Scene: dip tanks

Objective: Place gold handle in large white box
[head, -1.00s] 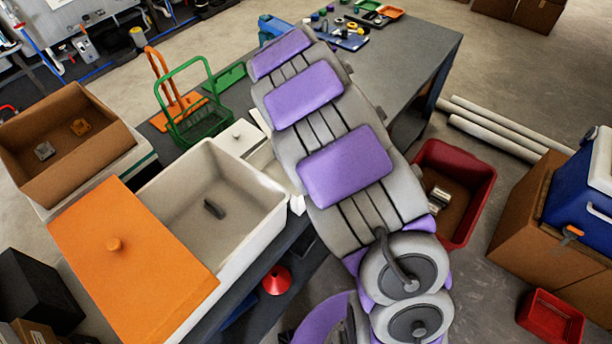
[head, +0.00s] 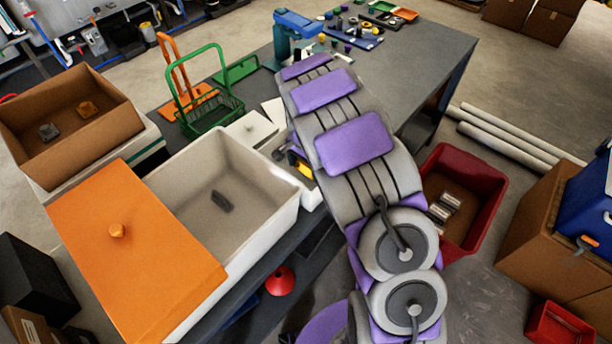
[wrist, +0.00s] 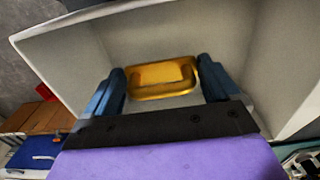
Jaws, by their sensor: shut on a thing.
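The gold handle (wrist: 162,78) is between the two blue fingers of my gripper (wrist: 162,84) in the wrist view, and the gripper is shut on it. Pale box walls surround it there; I cannot tell whether the handle touches the floor beneath. The large white box (head: 283,215) stands at the left in the head view, partly covered by an orange lid (head: 130,255). A dark grey handle (head: 221,201) lies inside its open part.
A smaller white container (head: 312,192) sits right of the large box, partly behind my arm. A green basket (head: 210,112) and a white lid with a knob (head: 251,128) stand behind. A cardboard box (head: 30,150) is at left, a red bin (head: 483,205) at right.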

